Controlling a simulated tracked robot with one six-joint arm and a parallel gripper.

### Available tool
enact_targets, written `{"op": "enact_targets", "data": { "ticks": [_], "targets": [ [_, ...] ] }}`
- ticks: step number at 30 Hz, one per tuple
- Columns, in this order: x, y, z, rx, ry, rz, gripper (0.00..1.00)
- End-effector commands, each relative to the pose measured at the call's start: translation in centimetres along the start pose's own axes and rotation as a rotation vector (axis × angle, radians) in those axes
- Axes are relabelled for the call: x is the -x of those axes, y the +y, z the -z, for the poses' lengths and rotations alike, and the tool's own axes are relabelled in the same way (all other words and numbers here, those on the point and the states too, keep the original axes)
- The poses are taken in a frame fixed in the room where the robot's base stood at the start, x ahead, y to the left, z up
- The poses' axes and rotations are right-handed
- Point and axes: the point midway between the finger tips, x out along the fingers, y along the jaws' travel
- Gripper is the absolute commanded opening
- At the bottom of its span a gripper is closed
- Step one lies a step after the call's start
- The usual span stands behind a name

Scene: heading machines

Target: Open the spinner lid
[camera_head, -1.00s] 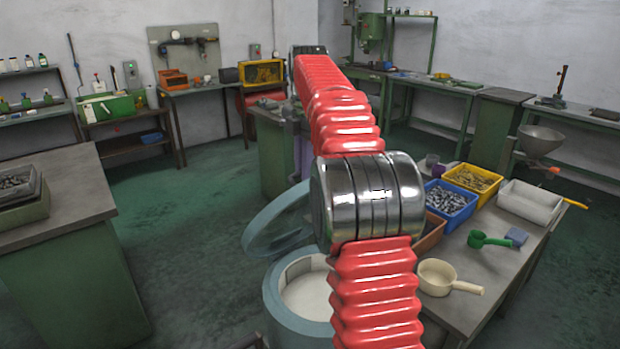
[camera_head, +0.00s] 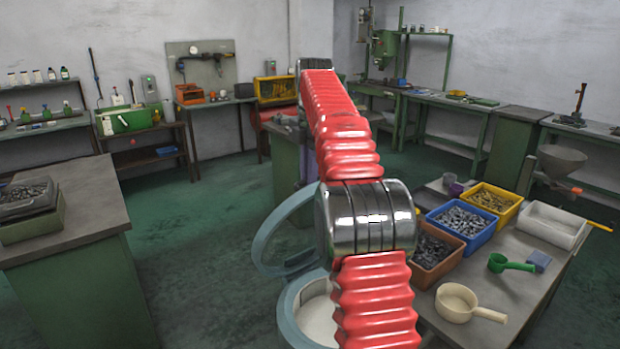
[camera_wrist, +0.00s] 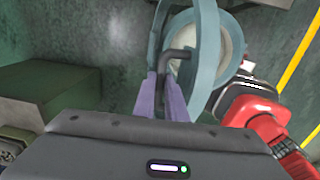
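The spinner (camera_head: 290,314) is a blue-grey round tub with a pale inside, at the bottom middle of the head view, partly hidden by my red arm. Its lid (camera_head: 264,245), a blue-grey ring with a see-through middle, stands tilted up at the tub's far left side, so the mouth is partly uncovered. In the wrist view the lid (camera_wrist: 208,50) is seen nearly edge-on. Its dark bent handle (camera_wrist: 178,53) runs down between the purple fingers of my gripper (camera_wrist: 162,82), which look closed around it. The exact finger contact is partly hidden.
A bench at right holds a brown bin (camera_head: 437,257), a blue bin (camera_head: 462,226), a cream ladle (camera_head: 457,303) and a green scoop (camera_head: 499,263). A green cabinet (camera_head: 80,290) stands at left. The floor (camera_head: 205,235) between cabinet and spinner is clear.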

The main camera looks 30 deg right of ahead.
Motion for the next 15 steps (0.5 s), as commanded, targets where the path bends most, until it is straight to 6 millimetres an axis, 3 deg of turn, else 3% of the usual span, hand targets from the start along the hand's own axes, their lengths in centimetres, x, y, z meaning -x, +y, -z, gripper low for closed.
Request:
{"op": "enact_targets", "data": {
  "ticks": [8,12,15],
  "targets": [
    [-0.25,0.02,0.05,0.001,0.002,0.004,0.29],
    [-0.15,0.02,0.04,0.001,0.001,0.003,0.29],
    [-0.07,0.02,0.05,-0.001,-0.001,0.002,0.23]
  ]
}}
